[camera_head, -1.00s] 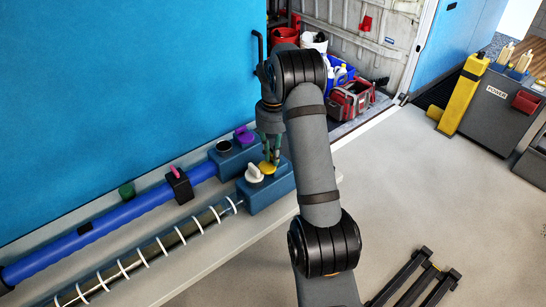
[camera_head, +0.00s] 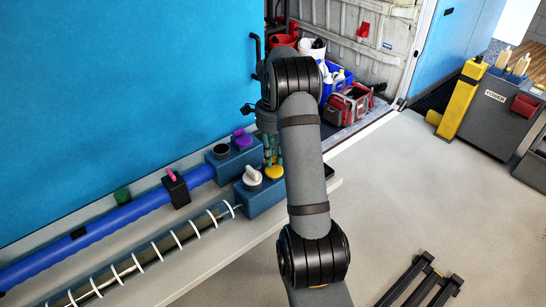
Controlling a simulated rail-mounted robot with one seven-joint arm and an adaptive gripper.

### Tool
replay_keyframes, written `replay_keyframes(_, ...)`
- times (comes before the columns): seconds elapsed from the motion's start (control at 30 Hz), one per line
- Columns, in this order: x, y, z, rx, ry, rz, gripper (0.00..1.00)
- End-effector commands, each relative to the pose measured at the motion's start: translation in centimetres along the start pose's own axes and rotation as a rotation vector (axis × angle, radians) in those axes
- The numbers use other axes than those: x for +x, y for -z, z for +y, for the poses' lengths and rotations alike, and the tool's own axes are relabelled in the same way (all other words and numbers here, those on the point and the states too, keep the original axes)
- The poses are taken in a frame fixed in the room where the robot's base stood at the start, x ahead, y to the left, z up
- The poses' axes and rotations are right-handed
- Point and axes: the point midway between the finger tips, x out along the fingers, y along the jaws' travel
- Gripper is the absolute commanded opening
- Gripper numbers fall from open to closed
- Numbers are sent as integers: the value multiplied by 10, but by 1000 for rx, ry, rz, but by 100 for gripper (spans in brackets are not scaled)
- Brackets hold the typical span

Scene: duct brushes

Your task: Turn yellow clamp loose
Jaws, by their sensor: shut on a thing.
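The yellow clamp (camera_head: 275,172) sits on top of the near blue block (camera_head: 258,199), right of a white knob (camera_head: 252,176). My gripper (camera_head: 272,161) points down over the block from above, with its fingers at the yellow clamp. It is shut on the clamp. The fingertips are small here, and the exact contact is hard to make out. My arm hides the right end of the block.
A farther blue block (camera_head: 232,160) carries a purple knob (camera_head: 243,139) and a black one (camera_head: 221,151). A blue tube (camera_head: 130,212) and a white-ringed brush (camera_head: 150,252) run to the left. The blue wall (camera_head: 120,90) stands behind the bench.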

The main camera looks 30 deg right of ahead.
Motion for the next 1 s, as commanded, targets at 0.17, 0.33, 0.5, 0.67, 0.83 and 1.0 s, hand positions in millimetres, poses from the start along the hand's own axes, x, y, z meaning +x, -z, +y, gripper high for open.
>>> replay_keyframes(0.17, -1, 0, -2, -144, 2, 0, 0)
replay_keyframes(0.33, -1, 0, -2, -253, 2, 0, 0)
replay_keyframes(0.5, -1, 0, -3, -328, 2, 0, 0)
replay_keyframes(0.67, -1, 0, -3, -367, 2, 0, 0)
replay_keyframes(0.83, -1, 0, -3, -383, 2, 0, 0)
replay_keyframes(1.0, -1, 0, -3, -384, 2, 0, 0)
